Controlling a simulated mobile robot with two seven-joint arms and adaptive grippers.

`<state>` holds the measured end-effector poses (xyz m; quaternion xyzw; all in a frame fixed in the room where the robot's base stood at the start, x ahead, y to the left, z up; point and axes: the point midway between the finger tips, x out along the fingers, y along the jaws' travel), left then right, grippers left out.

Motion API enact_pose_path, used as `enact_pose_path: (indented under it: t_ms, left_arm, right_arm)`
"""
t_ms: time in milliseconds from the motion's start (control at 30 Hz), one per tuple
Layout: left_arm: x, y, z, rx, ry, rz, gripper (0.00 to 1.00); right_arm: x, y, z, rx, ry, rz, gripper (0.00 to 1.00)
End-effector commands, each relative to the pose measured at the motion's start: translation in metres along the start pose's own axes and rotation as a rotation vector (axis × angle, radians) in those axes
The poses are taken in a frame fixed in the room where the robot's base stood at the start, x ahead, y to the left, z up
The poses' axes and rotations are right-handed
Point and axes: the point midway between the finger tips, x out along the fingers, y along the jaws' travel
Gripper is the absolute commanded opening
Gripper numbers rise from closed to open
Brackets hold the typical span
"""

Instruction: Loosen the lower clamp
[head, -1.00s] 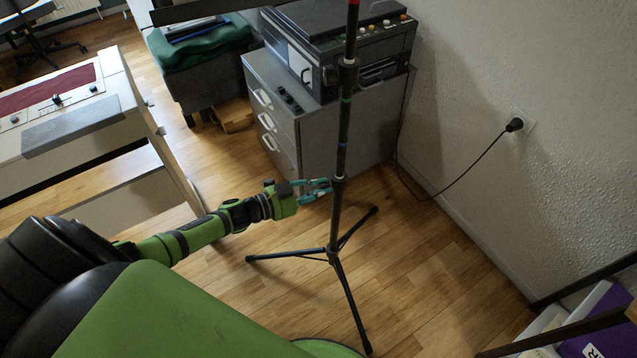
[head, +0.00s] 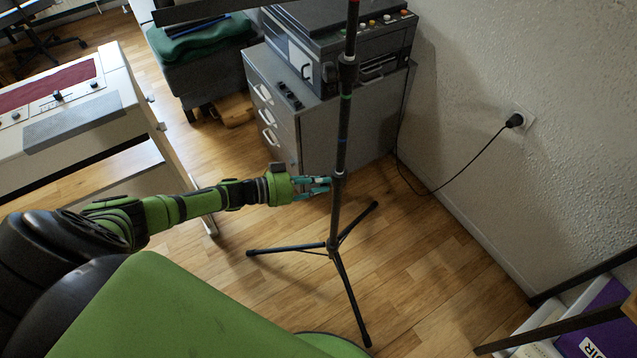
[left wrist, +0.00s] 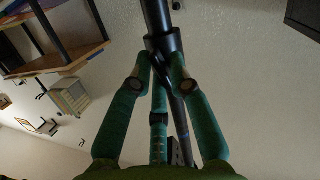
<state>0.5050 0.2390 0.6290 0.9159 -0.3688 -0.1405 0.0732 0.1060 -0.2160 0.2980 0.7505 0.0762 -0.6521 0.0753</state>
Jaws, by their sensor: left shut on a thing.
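A black tripod stand (head: 341,135) stands upright on the wooden floor. Its lower clamp (head: 338,178) is a dark collar on the pole, below a thin blue band and above the spread legs. My left gripper (head: 328,184) comes in from the left and is shut on the lower clamp. In the left wrist view, the teal fingers of my left gripper (left wrist: 158,82) close around the black lower clamp (left wrist: 164,42), with the pole running through it. An upper clamp (head: 347,72) sits higher on the pole. My right gripper is not in view.
A grey drawer cabinet (head: 325,138) with a black machine (head: 340,40) on it stands behind the stand. A black cord runs to a wall socket (head: 523,119). Floor around the legs is clear.

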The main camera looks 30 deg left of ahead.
Motion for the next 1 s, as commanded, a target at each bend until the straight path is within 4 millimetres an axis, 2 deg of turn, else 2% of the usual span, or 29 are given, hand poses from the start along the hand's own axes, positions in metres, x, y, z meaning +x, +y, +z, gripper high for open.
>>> enact_pose_path:
  t_ms: [100,300,900,933,967,1000]
  left_arm:
    - [0.0,0.002,0.004,-0.066,-0.005,0.018,0.0]
    - [0.0,0.002,0.003,-0.141,-0.004,0.035,0.0]
    - [0.0,0.002,0.002,-0.178,-0.003,0.043,0.0]
    - [0.0,0.002,0.002,-0.178,-0.003,0.043,0.27]
    - [0.0,0.002,0.002,-0.177,-0.003,0.043,0.39]
    - [0.0,0.002,0.002,-0.177,-0.003,0.043,0.4]
  right_arm:
    - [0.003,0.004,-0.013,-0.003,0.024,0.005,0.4]
    - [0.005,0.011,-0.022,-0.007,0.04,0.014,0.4]
    - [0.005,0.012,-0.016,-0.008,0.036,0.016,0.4]
    - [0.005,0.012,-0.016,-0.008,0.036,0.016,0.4]
    - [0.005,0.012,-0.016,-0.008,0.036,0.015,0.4]
    - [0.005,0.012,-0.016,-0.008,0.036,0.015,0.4]
